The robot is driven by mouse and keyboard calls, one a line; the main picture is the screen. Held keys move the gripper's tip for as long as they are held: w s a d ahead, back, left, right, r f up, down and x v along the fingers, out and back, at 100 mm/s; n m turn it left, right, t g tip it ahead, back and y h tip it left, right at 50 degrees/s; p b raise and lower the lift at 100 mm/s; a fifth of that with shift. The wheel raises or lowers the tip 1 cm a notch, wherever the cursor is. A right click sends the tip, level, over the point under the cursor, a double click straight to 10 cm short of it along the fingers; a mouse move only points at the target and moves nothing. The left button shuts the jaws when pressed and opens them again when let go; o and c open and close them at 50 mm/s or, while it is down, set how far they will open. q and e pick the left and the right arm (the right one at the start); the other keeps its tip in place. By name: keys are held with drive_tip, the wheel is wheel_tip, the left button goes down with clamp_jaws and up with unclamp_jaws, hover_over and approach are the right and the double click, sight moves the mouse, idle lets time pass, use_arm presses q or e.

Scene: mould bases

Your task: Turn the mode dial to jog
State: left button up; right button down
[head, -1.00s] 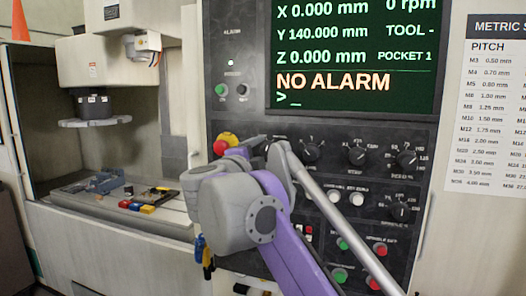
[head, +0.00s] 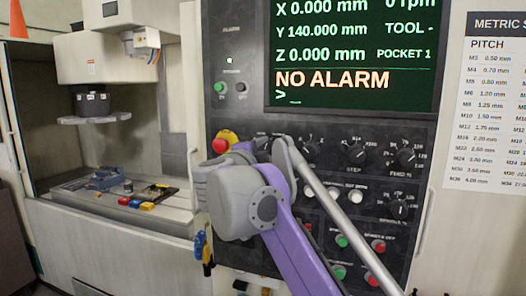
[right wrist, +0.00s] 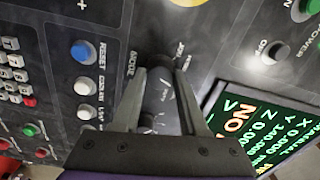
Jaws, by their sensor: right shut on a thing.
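The mode dial (right wrist: 158,98) is a dark round knob on the black control panel, seen between the two grey fingers of my right gripper (right wrist: 161,78) in the right wrist view. The fingers are shut on it from both sides. Small white labels surround the dial, but I cannot read which one its pointer faces. In the head view my right gripper (head: 262,147) reaches the panel below the screen, and my wrist and arm hide the dial. My left gripper is not in view.
A red emergency stop (head: 220,145) sits just left of my gripper. More black dials (head: 355,154) lie to the right. Red and green buttons (head: 342,240) are below. The screen (head: 350,55) above reads NO ALARM. An open machine bay (head: 110,150) is at left.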

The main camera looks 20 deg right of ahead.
drive_tip(key=shift+n, duration=0.4)
drive_tip(key=n+p, duration=0.1)
drive_tip(key=n, duration=0.5)
drive_tip(key=shift+n+p, duration=0.3)
drive_tip(key=shift+p, duration=0.05)
drive_tip(key=n, duration=0.4)
drive_tip(key=shift+n, duration=2.1)
drive_tip(key=shift+c, duration=2.2)
unclamp_jaws()
